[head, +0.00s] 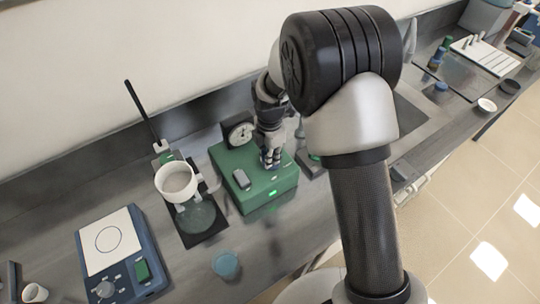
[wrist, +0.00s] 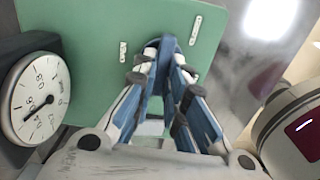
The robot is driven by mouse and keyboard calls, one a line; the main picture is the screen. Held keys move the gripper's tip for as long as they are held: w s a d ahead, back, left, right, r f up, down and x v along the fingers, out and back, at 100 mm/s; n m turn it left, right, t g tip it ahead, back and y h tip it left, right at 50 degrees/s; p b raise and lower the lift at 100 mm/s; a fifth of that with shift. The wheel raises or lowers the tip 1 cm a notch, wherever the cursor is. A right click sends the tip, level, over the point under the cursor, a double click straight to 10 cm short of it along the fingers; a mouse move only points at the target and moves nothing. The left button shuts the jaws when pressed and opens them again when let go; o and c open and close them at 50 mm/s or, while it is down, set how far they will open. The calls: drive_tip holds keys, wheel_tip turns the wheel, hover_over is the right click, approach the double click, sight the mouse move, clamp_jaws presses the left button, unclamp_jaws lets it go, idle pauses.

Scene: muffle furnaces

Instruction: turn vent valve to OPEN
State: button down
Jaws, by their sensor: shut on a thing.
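The green box (head: 230,165) stands on the bench against the back wall, and its green top fills much of the wrist view (wrist: 95,30). My gripper (head: 270,158) reaches down onto the right part of this top. In the wrist view its fingertips (wrist: 165,55) come together on a small blue-grey part, which I take to be the vent valve handle (wrist: 166,44). The fingers hide most of the valve, and I cannot read its position. Two small pale plates, one left (wrist: 123,52) and one right (wrist: 194,30), flank the fingertips on the green top.
A round dial gauge (head: 240,133) stands behind the box, close on the left in the wrist view (wrist: 38,98). A stand with a white cup (head: 176,181) and a blue hotplate-like device (head: 110,240) are to the left. A blue-green lid (head: 226,265) lies in front.

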drive_tip(key=m, duration=0.4)
drive_tip(key=shift+w, duration=0.15)
drive_tip(key=m, duration=0.5)
drive_tip(key=shift+w+p, duration=0.15)
drive_tip(key=shift+p, duration=0.2)
drive_tip(key=m, duration=0.4)
drive_tip(key=shift+w, duration=0.15)
drive_tip(key=shift+d+m, duration=0.1)
drive_tip(key=shift+m, duration=2.1)
drive_tip(key=shift+w, duration=0.1)
drive_tip(key=c, duration=1.6)
unclamp_jaws()
drive_tip(key=shift+r, duration=0.1)
